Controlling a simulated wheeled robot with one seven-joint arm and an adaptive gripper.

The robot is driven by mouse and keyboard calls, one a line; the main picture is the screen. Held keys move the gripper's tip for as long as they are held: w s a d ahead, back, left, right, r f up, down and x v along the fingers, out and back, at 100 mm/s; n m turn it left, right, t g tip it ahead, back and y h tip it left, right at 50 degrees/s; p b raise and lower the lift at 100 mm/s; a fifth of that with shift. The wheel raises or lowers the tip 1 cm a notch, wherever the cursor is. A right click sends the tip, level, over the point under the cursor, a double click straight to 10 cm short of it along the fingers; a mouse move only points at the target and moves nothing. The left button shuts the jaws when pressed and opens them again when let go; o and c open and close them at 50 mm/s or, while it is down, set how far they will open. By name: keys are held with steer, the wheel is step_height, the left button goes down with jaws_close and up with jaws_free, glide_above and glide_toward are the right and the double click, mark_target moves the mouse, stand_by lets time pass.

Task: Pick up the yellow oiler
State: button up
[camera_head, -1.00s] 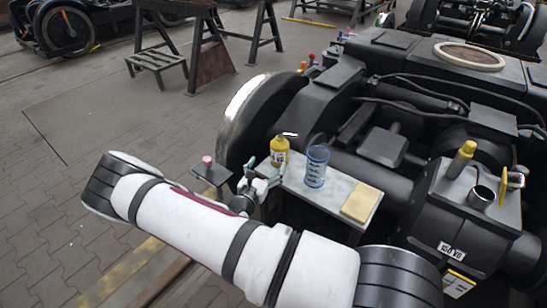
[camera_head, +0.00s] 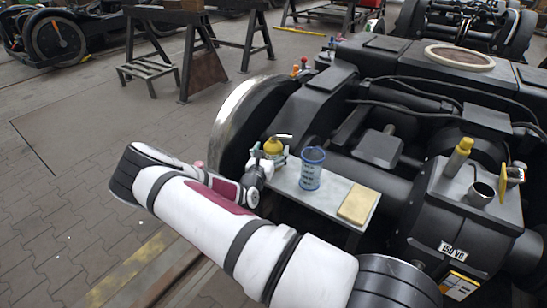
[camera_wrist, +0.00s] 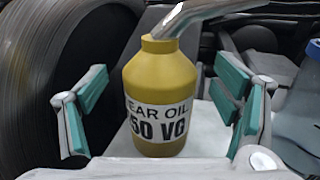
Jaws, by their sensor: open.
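The yellow oiler (camera_head: 273,146) stands upright on the left end of a grey metal plate (camera_head: 328,187) on the bogie. In the wrist view the yellow oiler (camera_wrist: 160,85) has a metal spout pointing up to the right and a white label reading "EAR OIL 50 VG". My gripper (camera_head: 267,160) is around the oiler at the plate's left end. In the wrist view my gripper (camera_wrist: 160,103) is open, with teal-padded fingers on both sides of the oiler and visible gaps between pads and bottle.
A blue cup (camera_head: 312,168) with dark print stands just right of the oiler. A tan block (camera_head: 358,205) lies at the plate's right end. A large wheel (camera_wrist: 50,60) is close on the left.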

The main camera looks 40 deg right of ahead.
steer(key=x, duration=0.2)
steer(key=shift+w+d+b, duration=0.15)
steer(key=shift+d+b, duration=0.1)
steer(key=shift+b, duration=0.1)
steer(key=shift+c, duration=0.2)
steer(key=c, duration=1.6)
steer(key=shift+r, duration=0.1)
